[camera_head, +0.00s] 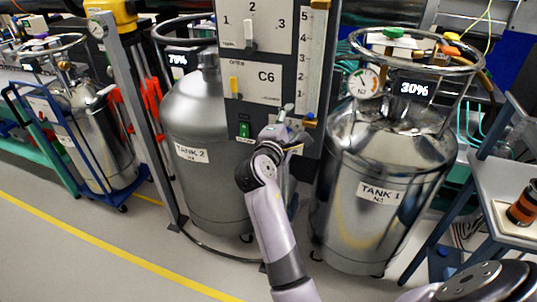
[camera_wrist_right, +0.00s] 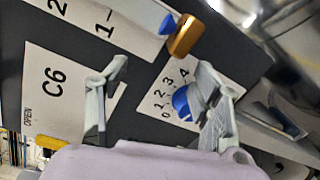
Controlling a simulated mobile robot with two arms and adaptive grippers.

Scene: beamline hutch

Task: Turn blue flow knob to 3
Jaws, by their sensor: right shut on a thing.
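The blue flow knob (camera_wrist_right: 181,102) sits on a white dial plate (camera_wrist_right: 160,93) marked 0 to 4 in the right wrist view. I cannot tell which number the knob points to. In the head view my right gripper (camera_head: 286,130) is at the lower part of the dark panel (camera_head: 318,98) and hides the knob. My left gripper is not in view.
A gold knob (camera_wrist_right: 185,36) and a vertical scale (camera_head: 310,50) are close above. The C6 plate (camera_wrist_right: 60,85) has a yellow lever. TANK 2 (camera_head: 195,115) stands left of the panel and TANK 1 (camera_head: 345,225) right. A cart (camera_head: 500,185) is at the right edge.

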